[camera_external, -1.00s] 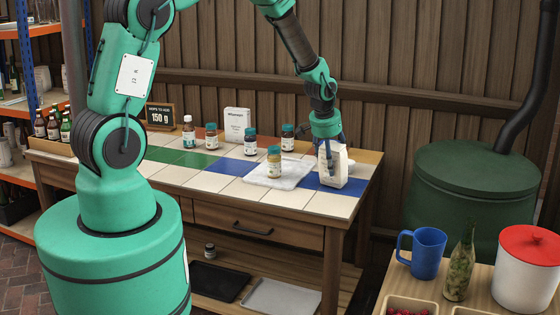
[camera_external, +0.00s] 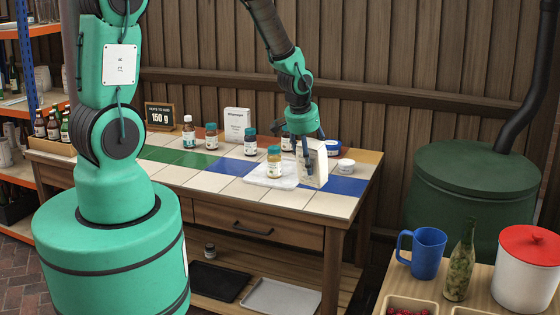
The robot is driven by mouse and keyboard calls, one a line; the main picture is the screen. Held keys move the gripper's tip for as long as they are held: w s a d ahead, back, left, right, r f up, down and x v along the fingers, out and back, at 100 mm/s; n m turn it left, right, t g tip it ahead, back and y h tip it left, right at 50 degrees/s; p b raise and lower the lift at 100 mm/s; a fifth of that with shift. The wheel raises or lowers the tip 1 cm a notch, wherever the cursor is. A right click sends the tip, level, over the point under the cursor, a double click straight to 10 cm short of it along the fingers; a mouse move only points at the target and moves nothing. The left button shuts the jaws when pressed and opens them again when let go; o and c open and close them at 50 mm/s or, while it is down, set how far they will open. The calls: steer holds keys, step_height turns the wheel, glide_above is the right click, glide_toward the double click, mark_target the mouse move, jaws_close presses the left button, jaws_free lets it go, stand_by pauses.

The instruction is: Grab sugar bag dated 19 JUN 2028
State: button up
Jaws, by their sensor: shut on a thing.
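A pale, box-shaped bag (camera_external: 313,165) is at the right end of the tiled table, beside a clear tray (camera_external: 257,179). My gripper (camera_external: 308,155) comes down from above and is shut on the bag. The bag is roughly upright, with its printed side turned partly left. No date on it can be read at this size. I cannot tell whether its bottom touches the table or hangs just above it.
Several teal-capped bottles (camera_external: 211,138) stand along the table's back. A small white jar (camera_external: 346,166) and a blue-and-white tub (camera_external: 333,147) sit right of the bag. A chalkboard sign (camera_external: 159,115) reads 150 g. The table's front tiles (camera_external: 279,202) are clear.

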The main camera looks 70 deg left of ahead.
steer(key=shift+s+d+r, duration=0.1)
steer(key=shift+s+d, duration=0.2)
steer(key=shift+s, duration=0.4)
steer(key=shift+s+d+r, duration=0.1)
steer(key=shift+s+d, duration=0.15)
steer(key=shift+s, duration=0.45)
steer(key=shift+s+d+r, duration=0.1)
steer(key=shift+s+d, duration=0.2)
steer(key=shift+s, duration=0.4)
